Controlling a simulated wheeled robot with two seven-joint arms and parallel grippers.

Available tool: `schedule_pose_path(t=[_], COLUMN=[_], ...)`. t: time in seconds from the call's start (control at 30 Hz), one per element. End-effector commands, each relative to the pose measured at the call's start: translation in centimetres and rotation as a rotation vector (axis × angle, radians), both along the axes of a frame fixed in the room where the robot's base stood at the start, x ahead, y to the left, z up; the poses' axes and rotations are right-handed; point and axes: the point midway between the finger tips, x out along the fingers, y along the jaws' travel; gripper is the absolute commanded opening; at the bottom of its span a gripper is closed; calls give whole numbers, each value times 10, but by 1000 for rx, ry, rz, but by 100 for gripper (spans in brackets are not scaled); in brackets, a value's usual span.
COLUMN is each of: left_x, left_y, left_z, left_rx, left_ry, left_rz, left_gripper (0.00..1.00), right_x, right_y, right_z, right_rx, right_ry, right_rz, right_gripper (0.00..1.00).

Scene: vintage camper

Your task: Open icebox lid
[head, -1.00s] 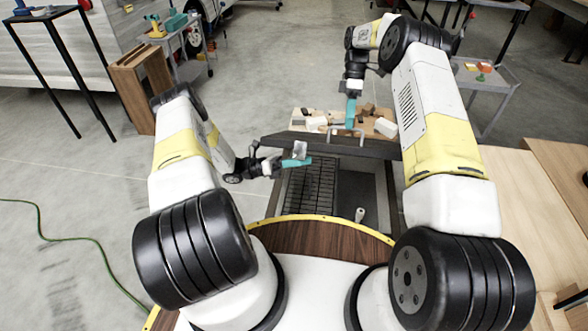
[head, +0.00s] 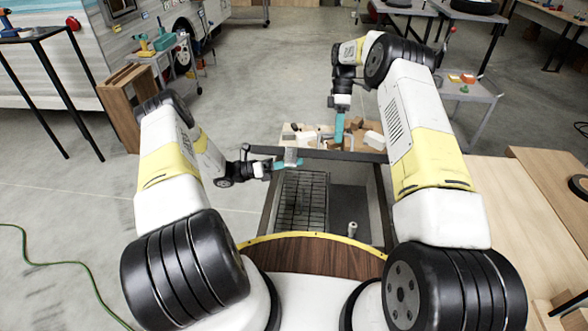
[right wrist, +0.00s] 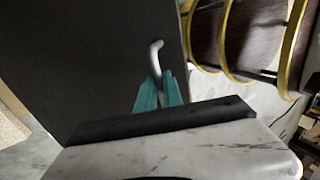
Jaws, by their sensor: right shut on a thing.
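The icebox (head: 373,207) is the dark open-topped box in front of me. Its inside shows a wire rack (head: 302,200) on the left and a small pale bottle-like item (head: 352,229) on the floor. The lid (head: 335,154) is raised at the far side, seen nearly edge-on as a dark band. My right gripper (head: 340,130) is at the lid; in the right wrist view its teal fingers (right wrist: 159,93) are shut on the pale curved handle (right wrist: 155,55) on the dark panel.
Several small blocks and items lie on a wooden surface (head: 300,130) behind the lid. A wooden bench (head: 520,215) is on the right, and a grey cart (head: 468,88) stands farther back. A green cable (head: 60,264) crosses the open floor on the left.

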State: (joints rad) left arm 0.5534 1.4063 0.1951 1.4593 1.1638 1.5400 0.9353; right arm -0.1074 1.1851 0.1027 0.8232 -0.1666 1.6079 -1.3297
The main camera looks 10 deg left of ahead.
Motion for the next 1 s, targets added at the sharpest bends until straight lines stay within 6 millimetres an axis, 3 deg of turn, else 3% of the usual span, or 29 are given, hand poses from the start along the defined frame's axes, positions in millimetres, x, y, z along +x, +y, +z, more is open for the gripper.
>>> schedule_pose_path(t=[0.1,0.13,0.2,0.23,0.63,1.0], left_x=[3,3,3,3,1,0], left_y=[0,0,0,0,0,0], left_z=[5,5,5,5,1,1], left_rx=[-9,-9,-9,-8,-3,-2], left_ry=[-8,-8,-8,-8,-3,-1], left_rz=[5,5,5,4,2,1], left_gripper=[0,0,0,0,0,0], right_x=[1,1,1,1,1,2], right_y=[-2,-1,-1,0,2,1], right_z=[-7,-7,-7,-6,5,72], right_rx=[-3,-3,-2,-2,2,2], right_ry=[-4,-4,-3,-3,-5,-7], right_rz=[-2,-2,-1,-1,0,-1], right_gripper=[0,17,30,33,33,33])
